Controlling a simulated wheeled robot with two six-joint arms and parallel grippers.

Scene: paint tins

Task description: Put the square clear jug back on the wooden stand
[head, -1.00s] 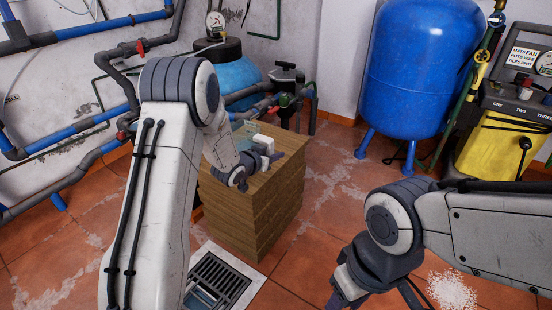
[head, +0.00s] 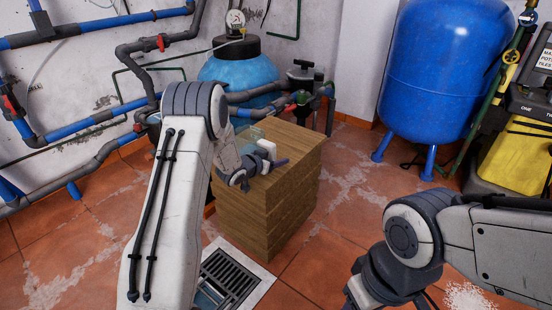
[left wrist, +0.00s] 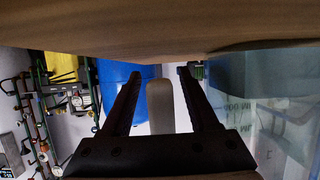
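The square clear jug (head: 247,134) stands on the top of the wooden stand (head: 265,215), partly hidden behind my left arm. In the left wrist view the jug (left wrist: 262,80) fills the right side, with measuring marks on its wall. A pale upright bar, apparently its handle (left wrist: 160,105), stands between the fingers of my left gripper (left wrist: 160,78). The left gripper is open, with a gap on each side of the bar. In the head view the gripper (head: 270,160) is low over the stand top. My right gripper (head: 358,288) is cut off at the bottom edge.
A floor drain (head: 232,275) lies in front of the stand. Behind are a light blue tank (head: 240,75) and wall pipes. A tall blue tank (head: 432,70) and a yellow machine (head: 515,160) stand at the right. Tiled floor right of the stand is clear.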

